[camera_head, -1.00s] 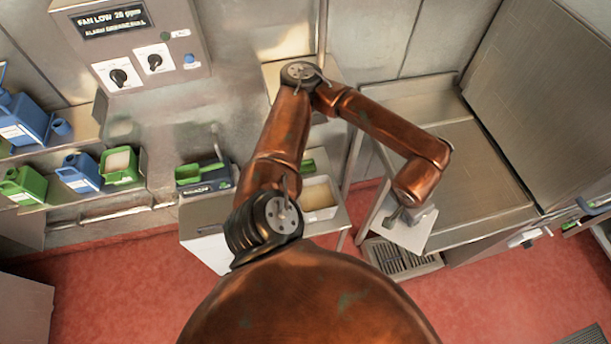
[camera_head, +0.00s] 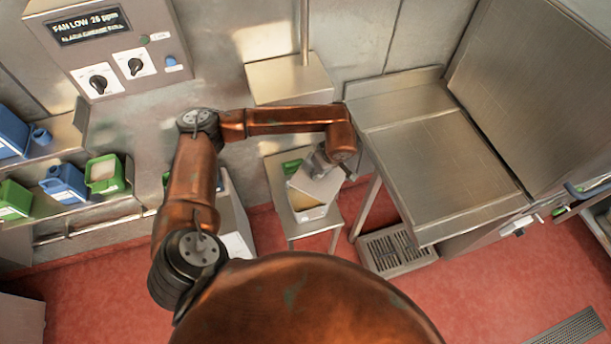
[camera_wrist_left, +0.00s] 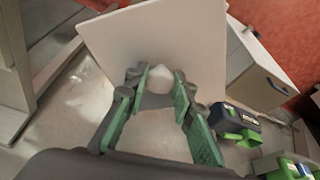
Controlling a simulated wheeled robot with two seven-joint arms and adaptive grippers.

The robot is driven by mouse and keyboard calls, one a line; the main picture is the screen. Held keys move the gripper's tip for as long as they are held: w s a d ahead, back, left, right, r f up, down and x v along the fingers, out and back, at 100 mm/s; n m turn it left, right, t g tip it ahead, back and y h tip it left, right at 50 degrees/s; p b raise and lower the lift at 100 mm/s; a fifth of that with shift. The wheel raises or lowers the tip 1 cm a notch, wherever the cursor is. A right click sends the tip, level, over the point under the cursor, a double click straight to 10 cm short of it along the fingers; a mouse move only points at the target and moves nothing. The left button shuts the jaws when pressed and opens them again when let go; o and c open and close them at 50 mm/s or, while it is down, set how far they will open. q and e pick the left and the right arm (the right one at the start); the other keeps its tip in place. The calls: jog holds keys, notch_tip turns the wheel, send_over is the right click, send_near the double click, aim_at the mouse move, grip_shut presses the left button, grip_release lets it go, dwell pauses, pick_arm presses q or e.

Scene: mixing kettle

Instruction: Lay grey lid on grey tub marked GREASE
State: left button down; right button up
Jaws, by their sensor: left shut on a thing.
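My left gripper (camera_head: 322,160) is shut on the knob of the grey lid (camera_head: 315,186), a flat square plate. In the left wrist view its green-padded fingers (camera_wrist_left: 158,84) are around the pale knob, and the lid (camera_wrist_left: 150,38) spreads out beyond them. In the head view the lid hangs over a pale grey tub (camera_head: 309,214) with beige contents on a small metal stand. The lid hides much of the tub, and they look apart. I cannot read any marking on the tub. My right gripper is in neither view.
A steel counter (camera_head: 435,165) stands to the right, with a floor grate (camera_head: 395,250) below. Blue and green containers line the left shelves. In the wrist view a dark box with a green scoop (camera_wrist_left: 240,128) stands right.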

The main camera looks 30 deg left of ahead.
pick_arm(q)
jog(key=w+a+f+n+g+b, duration=0.1)
jog(key=a+f+n+g+b, duration=0.1)
jog(key=a+f+n, duration=0.3)
notch_tip(320, 180, down, 9)
jog(key=n+b, duration=0.1)
jog(key=n, duration=0.3)
jog(key=shift+a+g+b, duration=0.15)
jog(key=shift+g+b, duration=0.15)
jog(key=shift+g, duration=0.1)
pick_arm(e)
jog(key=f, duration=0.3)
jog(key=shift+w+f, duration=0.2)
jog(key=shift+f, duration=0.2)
pick_arm(q)
jog(key=shift+f, duration=0.3)
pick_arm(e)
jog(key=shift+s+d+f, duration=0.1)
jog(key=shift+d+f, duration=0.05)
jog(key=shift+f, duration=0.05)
pick_arm(q)
jog(key=shift+b, duration=0.3)
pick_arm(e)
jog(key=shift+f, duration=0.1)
pick_arm(q)
jog(key=shift+f, duration=0.2)
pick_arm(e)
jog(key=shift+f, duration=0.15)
